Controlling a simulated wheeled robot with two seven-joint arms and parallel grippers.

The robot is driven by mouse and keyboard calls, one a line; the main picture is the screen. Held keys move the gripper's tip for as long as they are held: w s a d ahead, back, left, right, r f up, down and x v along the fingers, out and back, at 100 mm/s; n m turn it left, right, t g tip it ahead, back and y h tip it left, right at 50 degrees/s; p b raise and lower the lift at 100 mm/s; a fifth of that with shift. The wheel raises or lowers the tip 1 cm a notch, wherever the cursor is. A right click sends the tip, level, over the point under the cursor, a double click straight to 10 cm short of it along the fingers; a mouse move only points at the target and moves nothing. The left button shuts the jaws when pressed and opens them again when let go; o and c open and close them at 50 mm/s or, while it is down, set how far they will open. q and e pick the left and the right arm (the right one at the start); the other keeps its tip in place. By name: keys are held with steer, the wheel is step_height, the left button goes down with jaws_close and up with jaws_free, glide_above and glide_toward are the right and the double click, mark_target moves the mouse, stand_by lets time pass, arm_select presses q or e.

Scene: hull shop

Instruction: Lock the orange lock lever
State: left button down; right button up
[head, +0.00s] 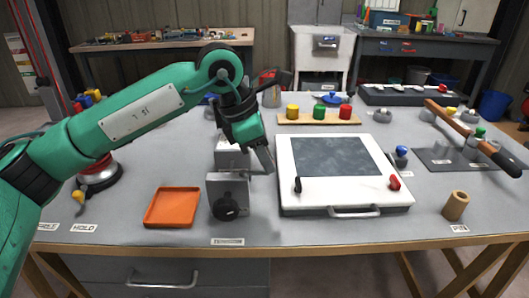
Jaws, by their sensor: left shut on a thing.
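My left gripper (266,160) is over the middle of the bench, pointing down and to the right. It is shut, between a grey metal fixture and the white panel. What is between its fingers is too small and hidden to make out. A small yellow-orange lever (78,197) stands at the far left, beside a "HOLD" label and well apart from the gripper. I cannot tell whether it is the lock lever, or how it is set. My right gripper is not in view.
The grey fixture (214,190) with a black knob (226,208) stands below the gripper. An orange tray (172,207) lies left of it. The white panel (345,197) has black and red levers. Behind are coloured knobs on a wooden board (298,120). A hammer (462,130) lies at right.

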arm_select(q)
steer(key=shift+s+m, duration=0.2)
steer(key=shift+m, duration=0.3)
steer(key=c, duration=1.3)
jaws_free()
steer(key=shift+a, duration=0.1)
steer(key=shift+r, duration=0.1)
steer(key=v, duration=0.6)
steer(key=p+v, duration=0.1)
steer(key=v, duration=0.6)
steer(key=shift+w+r+p, duration=0.2)
steer(key=shift+r+p, duration=0.1)
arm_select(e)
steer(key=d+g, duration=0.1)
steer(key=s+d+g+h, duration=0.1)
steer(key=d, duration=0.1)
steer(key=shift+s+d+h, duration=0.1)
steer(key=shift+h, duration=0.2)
